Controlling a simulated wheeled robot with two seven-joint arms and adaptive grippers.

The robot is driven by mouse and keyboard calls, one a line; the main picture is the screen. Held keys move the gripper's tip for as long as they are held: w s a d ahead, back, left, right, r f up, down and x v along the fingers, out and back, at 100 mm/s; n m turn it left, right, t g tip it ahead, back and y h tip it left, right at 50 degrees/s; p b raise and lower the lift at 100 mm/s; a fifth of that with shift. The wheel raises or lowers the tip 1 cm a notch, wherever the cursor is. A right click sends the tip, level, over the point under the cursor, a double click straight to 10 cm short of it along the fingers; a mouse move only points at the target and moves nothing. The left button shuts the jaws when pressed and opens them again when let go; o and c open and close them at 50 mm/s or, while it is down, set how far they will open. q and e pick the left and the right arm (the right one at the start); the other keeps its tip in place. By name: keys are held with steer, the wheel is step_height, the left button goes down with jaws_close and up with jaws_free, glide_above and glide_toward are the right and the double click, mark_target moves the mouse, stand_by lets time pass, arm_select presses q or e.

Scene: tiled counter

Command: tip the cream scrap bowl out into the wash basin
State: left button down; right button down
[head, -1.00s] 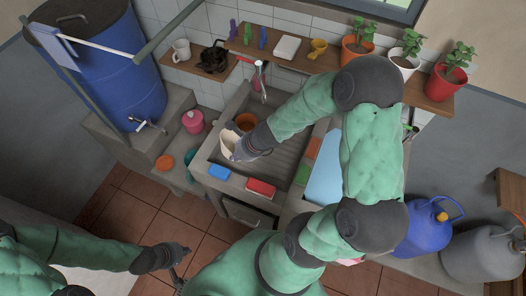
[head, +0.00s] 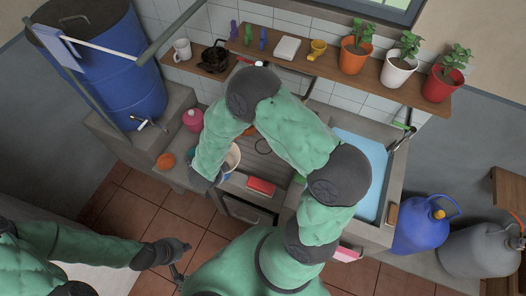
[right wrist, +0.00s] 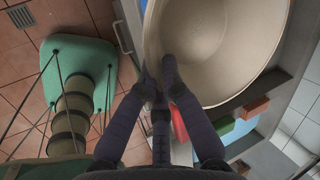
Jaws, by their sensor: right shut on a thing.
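The cream scrap bowl (head: 232,159) shows partly in the head view, beside my right forearm at the front left of the sink counter. In the right wrist view the cream bowl (right wrist: 215,50) fills the upper part, and its visible inside looks plain. My right gripper (right wrist: 160,72) is shut on its near rim; in the head view my arm hides these fingers. The wash basin (head: 398,178), holding light blue water, is to the right, beyond my right arm's elbow. My left gripper (head: 183,262) is low at the left, empty, its fingers apart.
A red block (head: 261,186) lies on the counter's front edge. A pink jar (head: 193,119) and a blue barrel (head: 105,65) stand at the left. A shelf (head: 330,68) with potted plants runs along the wall. Blue and grey gas bottles stand at the right.

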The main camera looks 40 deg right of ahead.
steer(key=shift+r, duration=0.1)
step_height(320, 180, up, 5)
steer(key=p, duration=0.5)
stand_by(0.4)
stand_by(0.8)
